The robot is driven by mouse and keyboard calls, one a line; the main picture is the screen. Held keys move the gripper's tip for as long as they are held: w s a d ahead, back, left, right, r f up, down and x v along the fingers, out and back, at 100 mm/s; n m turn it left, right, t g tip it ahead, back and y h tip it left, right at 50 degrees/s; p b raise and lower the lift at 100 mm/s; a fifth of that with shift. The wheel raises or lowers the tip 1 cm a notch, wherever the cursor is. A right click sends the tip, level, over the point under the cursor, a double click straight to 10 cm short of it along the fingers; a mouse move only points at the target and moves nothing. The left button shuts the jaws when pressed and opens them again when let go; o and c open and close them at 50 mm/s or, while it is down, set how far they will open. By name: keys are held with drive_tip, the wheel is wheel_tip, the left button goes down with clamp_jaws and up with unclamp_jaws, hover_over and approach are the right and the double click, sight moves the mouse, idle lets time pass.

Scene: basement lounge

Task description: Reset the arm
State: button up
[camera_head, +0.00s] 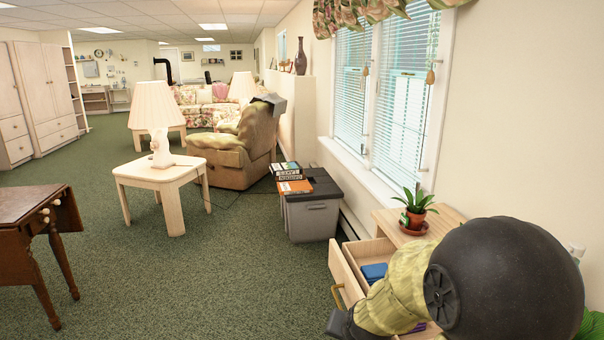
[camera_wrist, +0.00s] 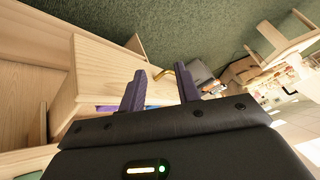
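My arm reaches over the open drawer (camera_head: 345,268) of a light wood cabinet at the lower right of the head view. My gripper (camera_wrist: 162,88) shows in the wrist view with its two dark purple fingers spread apart and nothing between them. In the head view the gripper end is mostly hidden behind my arm. The drawer front with its brass handle (camera_head: 337,294) stands close to the gripper. A blue item (camera_head: 375,272) lies in the drawer.
A potted plant (camera_head: 415,208) stands on the cabinet top (camera_head: 386,222). A grey bin (camera_head: 311,217) with books (camera_head: 287,170) on it stands beyond the drawer. A dark wooden table (camera_head: 28,203) is at the left. The green carpet (camera_head: 200,285) between is clear.

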drive_tip(key=s+d+n+g, duration=0.2)
drive_tip(key=s+d, duration=0.1)
drive_tip(key=s, duration=0.5)
drive_tip(key=s+d+n+g, duration=0.2)
drive_tip(key=s+d, duration=0.1)
drive_tip(key=s, duration=0.5)
wheel_tip(320, 180, up, 27)
drive_tip(key=p, duration=2.7)
drive_tip(key=shift+w+a+h, duration=0.35)
drive_tip(key=shift+w+h, duration=0.05)
drive_tip(key=shift+w, duration=0.05)
drive_tip(key=shift+f, duration=0.2)
